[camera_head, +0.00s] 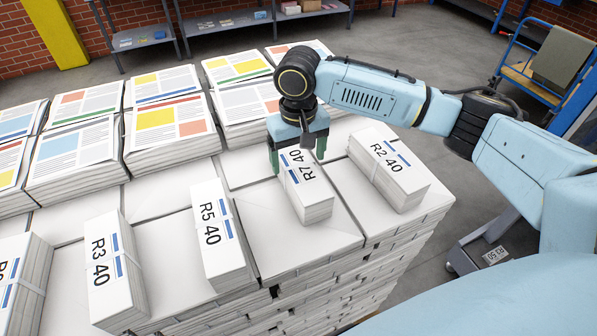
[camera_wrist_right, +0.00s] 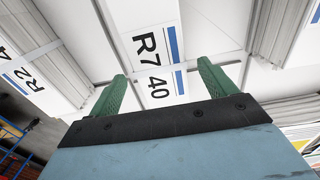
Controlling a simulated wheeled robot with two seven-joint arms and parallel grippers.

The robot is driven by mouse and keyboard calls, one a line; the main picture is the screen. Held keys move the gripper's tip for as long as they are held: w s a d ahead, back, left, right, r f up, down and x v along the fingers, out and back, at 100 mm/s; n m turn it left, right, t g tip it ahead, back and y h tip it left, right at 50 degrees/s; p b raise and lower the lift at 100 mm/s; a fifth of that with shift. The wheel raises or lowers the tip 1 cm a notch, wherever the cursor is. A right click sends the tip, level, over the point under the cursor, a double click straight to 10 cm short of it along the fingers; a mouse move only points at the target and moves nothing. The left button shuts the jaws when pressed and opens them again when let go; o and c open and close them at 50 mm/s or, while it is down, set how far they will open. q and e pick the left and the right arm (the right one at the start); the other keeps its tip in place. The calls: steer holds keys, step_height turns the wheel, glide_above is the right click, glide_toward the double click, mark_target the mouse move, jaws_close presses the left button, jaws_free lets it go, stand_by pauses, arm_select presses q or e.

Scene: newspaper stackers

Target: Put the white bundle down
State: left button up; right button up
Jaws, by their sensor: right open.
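The white bundle marked R7 40 (camera_head: 316,200) lies on the white top of the large stack, between bundles R5 40 and R2 40. It has a blue stripe and a pale strap, and also shows in the wrist view (camera_wrist_right: 146,42). My right gripper (camera_head: 297,156) is above the bundle's far end. Its green fingers are open, one on each side of the bundle, and in the wrist view gaps show beside the fingers (camera_wrist_right: 161,72). The bundle's far end is partly hidden by the gripper. My left gripper is not in view.
Bundles R5 40 (camera_head: 224,245), R3 40 (camera_head: 115,275) and R2 40 (camera_head: 388,170) stand on the same stack (camera_head: 300,240). Printed newspaper piles (camera_head: 165,125) fill the back left. A blue cart (camera_head: 545,75) stands at the right. Shelving lines the brick wall.

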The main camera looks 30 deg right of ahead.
mark_target(299, 166)
step_height(299, 166, up, 6)
steer(key=shift+f, duration=0.15)
steer(key=shift+f, duration=0.1)
stand_by(0.5)
